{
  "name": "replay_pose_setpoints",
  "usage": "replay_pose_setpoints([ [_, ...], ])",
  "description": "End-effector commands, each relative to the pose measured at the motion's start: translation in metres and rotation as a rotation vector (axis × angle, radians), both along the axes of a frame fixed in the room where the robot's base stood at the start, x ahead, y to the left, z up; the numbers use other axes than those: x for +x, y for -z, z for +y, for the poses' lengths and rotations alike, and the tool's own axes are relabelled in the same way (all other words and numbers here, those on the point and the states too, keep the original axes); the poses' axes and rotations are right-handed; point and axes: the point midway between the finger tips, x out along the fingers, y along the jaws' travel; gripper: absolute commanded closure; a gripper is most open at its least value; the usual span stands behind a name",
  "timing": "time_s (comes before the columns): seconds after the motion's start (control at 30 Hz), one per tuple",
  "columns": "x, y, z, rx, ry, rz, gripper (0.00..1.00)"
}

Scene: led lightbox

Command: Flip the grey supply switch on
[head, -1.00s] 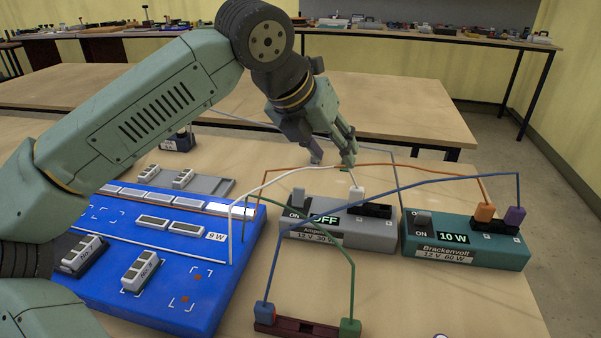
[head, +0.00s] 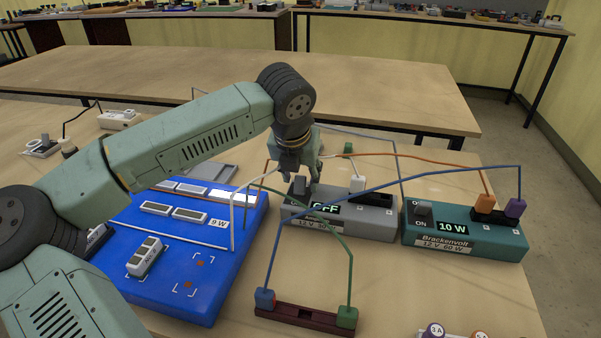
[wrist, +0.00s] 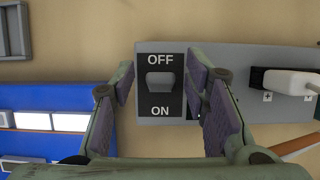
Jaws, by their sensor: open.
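The grey supply (head: 372,225) stands on the table right of the blue board, and its display reads OFF. Its grey rocker switch (wrist: 160,82) shows in the wrist view between the labels OFF above and ON below. In the head view my gripper (head: 302,180) is over the left end of the supply, at the switch, and partly hides it. In the wrist view my gripper (wrist: 165,95) is open, with one finger on each side of the switch. I cannot tell whether the fingers touch it.
A teal supply (head: 465,238) reading 10 W stands to the right. The blue board (head: 190,270) lies to the left. A dark red terminal block (head: 305,317) lies in front. White, green, blue and orange leads arch around the grey supply.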

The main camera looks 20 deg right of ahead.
Motion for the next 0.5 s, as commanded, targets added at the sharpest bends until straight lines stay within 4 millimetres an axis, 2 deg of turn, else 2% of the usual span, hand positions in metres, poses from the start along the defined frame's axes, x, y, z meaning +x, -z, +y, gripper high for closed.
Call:
replay_pose_setpoints([
  [0.3, 0.0007, 0.0030, -0.0010, 0.000, 0.001, 0.000, 0.58],
  [0.5, 0.0006, 0.0027, -0.0009, 0.000, 0.001, 0.000, 0.72],
])
